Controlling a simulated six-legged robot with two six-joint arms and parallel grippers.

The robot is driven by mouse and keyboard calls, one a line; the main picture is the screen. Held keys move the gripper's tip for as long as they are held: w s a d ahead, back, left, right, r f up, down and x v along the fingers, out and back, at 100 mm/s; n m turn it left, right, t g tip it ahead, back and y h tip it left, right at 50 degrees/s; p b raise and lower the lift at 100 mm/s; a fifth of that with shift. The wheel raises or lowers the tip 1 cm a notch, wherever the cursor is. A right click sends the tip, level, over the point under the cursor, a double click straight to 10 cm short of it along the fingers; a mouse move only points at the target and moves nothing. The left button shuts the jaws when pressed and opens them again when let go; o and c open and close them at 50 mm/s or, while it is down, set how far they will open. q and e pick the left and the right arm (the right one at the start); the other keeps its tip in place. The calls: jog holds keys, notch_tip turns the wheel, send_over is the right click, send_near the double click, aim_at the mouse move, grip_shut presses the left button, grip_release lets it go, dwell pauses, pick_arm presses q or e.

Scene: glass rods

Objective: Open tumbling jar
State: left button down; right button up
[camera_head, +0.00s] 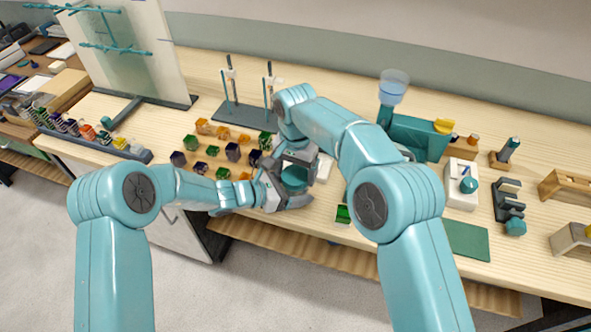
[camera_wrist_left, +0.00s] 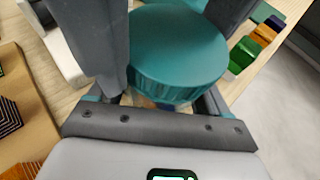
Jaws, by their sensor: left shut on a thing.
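The tumbling jar shows mainly as its round teal lid (camera_wrist_left: 178,50) with a ribbed edge, between dark grey fingers in the left wrist view. In the head view the teal lid (camera_head: 294,178) sits in front of the bench's middle. My left gripper (camera_head: 288,190) comes in from the left and is shut on the jar. Most of the jar's body is hidden below the lid and behind the gripper. My right gripper (camera_head: 297,160) is at the lid, reaching down from above. I cannot tell whether its fingers touch the lid or how far apart they are.
Several coloured glass blocks (camera_head: 233,152) stand left of the grippers. A dark stand with upright rods (camera_head: 245,112) is behind. A teal machine (camera_head: 418,135) and a green mat (camera_head: 466,240) are at the right. The bench's front edge runs just below my grippers.

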jog(key=shift+o, duration=0.6)
jog(key=shift+a+r, duration=0.1)
jog(key=shift+r, duration=0.25)
notch_tip(320, 180, up, 4)
jog(key=shift+f, duration=0.1)
jog(key=shift+c, duration=0.3)
notch_tip(320, 180, up, 3)
jog(key=m, duration=0.2)
jog(key=shift+f+m, duration=0.1)
jog(key=shift+m, duration=0.2)
jog(key=shift+s+r+m, duration=0.1)
jog(key=shift+r+m, duration=0.1)
jog(key=shift+m, duration=0.1)
notch_tip(320, 180, down, 8)
jog(key=shift+r, duration=0.1)
